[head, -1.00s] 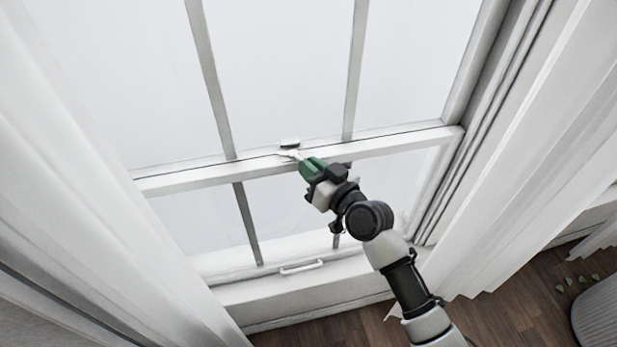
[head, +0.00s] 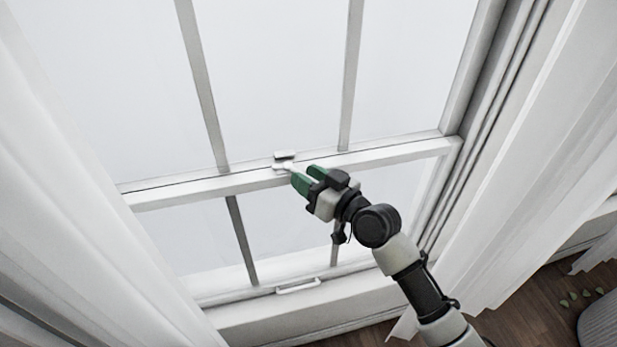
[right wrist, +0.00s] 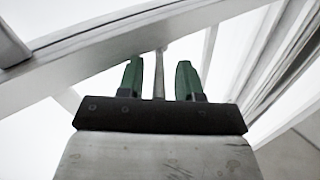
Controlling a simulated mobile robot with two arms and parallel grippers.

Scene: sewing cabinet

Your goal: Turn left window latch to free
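The white window latch (head: 284,158) sits on the middle rail of the window, with a small flat upper part and a lower part in front. My right gripper (head: 304,177) is just to the right of and below the latch. Its two green fingers are apart, with tips close to the latch's lower part; whether they touch it is unclear. In the right wrist view the open fingers (right wrist: 160,78) stand on either side of a thin grey upright piece, and I cannot tell whether this is the latch lever or a window bar. My left gripper is not in view.
The white meeting rail (head: 210,185) crosses the window. A white handle (head: 298,286) is on the bottom rail. White curtains hang at left (head: 75,200) and right (head: 530,180). A grey rounded object (head: 601,320) stands at bottom right.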

